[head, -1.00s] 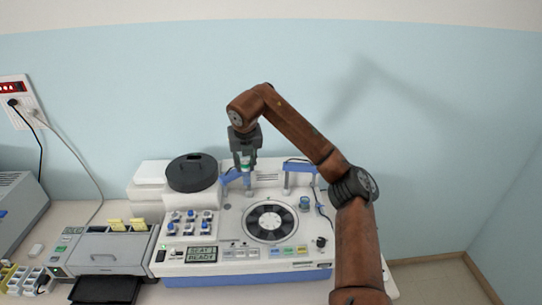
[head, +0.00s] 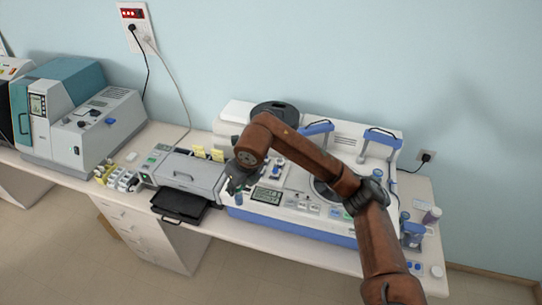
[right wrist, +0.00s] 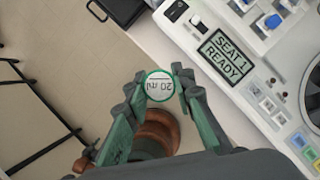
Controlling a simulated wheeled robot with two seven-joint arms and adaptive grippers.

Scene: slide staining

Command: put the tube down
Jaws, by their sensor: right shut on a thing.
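My right gripper (head: 237,188) is at the front left corner of the white and blue staining machine (head: 300,228). It is shut on the tube (head: 239,200), whose blue body shows just below the fingers in the head view. In the right wrist view the tube's round white cap (right wrist: 159,86), with a green rim and "20 ml" on it, sits between the fingertips (right wrist: 160,88). The tube appears to be held clear of any surface, near the table's front edge. Its lower end is hidden in the wrist view. My left gripper is not in view.
The machine's display (right wrist: 228,55) reads "SEAT 1 READY". A grey device with a black tray (head: 181,205) stands left of the gripper. Small racks (head: 118,178) stand farther left. Blue-lidded containers (head: 412,236) stand at the table's right end. Floor shows beyond the front edge.

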